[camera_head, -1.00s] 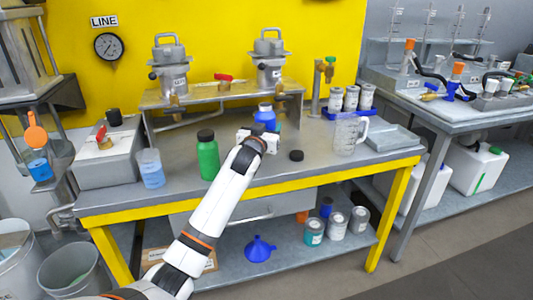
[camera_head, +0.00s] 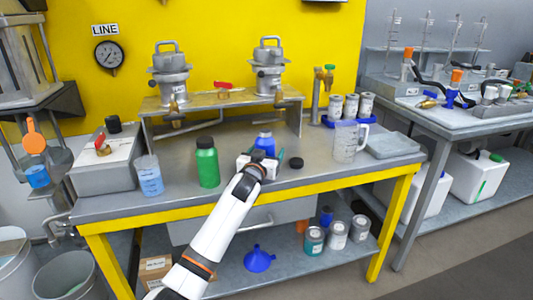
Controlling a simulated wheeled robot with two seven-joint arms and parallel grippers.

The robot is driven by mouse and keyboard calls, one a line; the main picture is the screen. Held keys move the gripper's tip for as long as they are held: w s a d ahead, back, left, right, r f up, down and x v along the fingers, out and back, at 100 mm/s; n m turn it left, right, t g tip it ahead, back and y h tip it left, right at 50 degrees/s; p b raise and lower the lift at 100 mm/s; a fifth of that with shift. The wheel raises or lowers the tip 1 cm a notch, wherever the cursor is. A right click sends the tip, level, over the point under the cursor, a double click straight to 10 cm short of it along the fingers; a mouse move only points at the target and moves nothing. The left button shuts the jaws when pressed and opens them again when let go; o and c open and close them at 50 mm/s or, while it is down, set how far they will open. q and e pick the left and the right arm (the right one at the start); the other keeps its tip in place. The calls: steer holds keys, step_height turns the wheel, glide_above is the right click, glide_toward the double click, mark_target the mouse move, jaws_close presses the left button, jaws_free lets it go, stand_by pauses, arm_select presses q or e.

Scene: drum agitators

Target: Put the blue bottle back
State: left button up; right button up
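The blue bottle (camera_head: 265,141) is at the middle of the workbench, in front of the metal stand. My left gripper (camera_head: 262,160) is at the bottle's near side, and its body covers the lower part of the bottle. The fingers are mostly hidden, but the bottle has moved together with the gripper, so it appears shut on it. The bottle looks upright and low over the bench top; I cannot tell whether its base touches. My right gripper is not in view.
A green bottle (camera_head: 207,164) and a beaker of blue liquid (camera_head: 150,176) stand to the left. A black cap (camera_head: 296,163) lies just right of my gripper. A clear jug (camera_head: 346,142) stands further right. The metal stand (camera_head: 222,99) is behind.

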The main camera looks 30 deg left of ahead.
arm_select(q)
steer(key=shift+s, duration=0.1)
steer(key=shift+s+d, duration=0.15)
steer(key=shift+s, duration=0.15)
steer(key=p+v, duration=0.1)
steer(key=v, duration=1)
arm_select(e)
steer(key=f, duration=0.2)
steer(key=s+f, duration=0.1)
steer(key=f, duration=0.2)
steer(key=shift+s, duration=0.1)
arm_select(q)
steer(key=shift+s+r, duration=0.1)
